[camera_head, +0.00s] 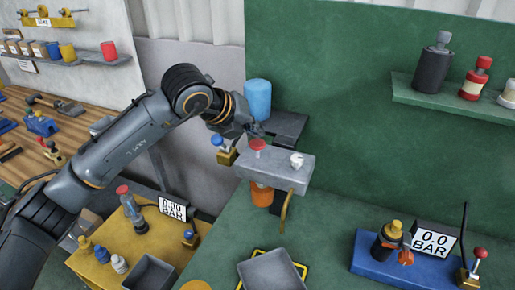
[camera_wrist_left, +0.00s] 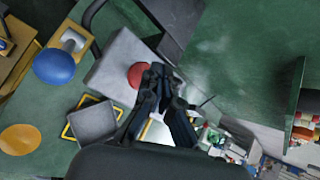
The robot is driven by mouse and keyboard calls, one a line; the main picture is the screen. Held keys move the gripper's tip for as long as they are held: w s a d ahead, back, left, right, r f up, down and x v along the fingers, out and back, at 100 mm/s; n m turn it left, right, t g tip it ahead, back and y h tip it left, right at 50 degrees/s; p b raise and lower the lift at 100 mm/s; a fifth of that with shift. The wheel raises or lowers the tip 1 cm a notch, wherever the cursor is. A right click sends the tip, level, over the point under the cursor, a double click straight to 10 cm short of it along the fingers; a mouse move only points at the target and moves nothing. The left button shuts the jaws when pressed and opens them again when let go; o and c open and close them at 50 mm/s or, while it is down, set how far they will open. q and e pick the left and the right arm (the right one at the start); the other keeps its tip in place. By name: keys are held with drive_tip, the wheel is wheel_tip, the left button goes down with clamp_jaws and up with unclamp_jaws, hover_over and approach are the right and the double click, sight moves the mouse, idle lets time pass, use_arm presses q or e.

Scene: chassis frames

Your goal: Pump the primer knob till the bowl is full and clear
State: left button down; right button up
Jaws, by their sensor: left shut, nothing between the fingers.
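A red knob (camera_head: 258,146) sits on top of a grey block (camera_head: 275,168), probably the primer knob on its housing. The red knob (camera_wrist_left: 139,75) and grey block (camera_wrist_left: 108,70) also show in the left wrist view. My left gripper (camera_head: 257,130) is shut and empty, its tips just above and beside the knob; I cannot tell whether they touch it. Its fingers (camera_wrist_left: 164,72) partly cover the knob's right side in the wrist view. An orange vessel (camera_head: 262,195) hangs under the block, possibly the bowl; its contents cannot be made out. My right gripper is out of view.
A blue cylinder (camera_head: 257,98) stands behind the gripper. A blue knob (camera_head: 217,141) on a brass block is close to its left. A small white part (camera_head: 297,160) sits on the grey block. A grey tray (camera_head: 272,271) and a gauge reading 0.0 BAR (camera_head: 434,241) are in front.

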use_arm(q)
drive_tip(key=shift+r, duration=0.1)
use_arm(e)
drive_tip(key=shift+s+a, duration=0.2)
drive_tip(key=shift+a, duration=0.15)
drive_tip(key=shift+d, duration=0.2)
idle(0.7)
use_arm(q)
drive_tip(key=shift+f+b, duration=0.45)
drive_tip(key=shift+b, duration=0.2)
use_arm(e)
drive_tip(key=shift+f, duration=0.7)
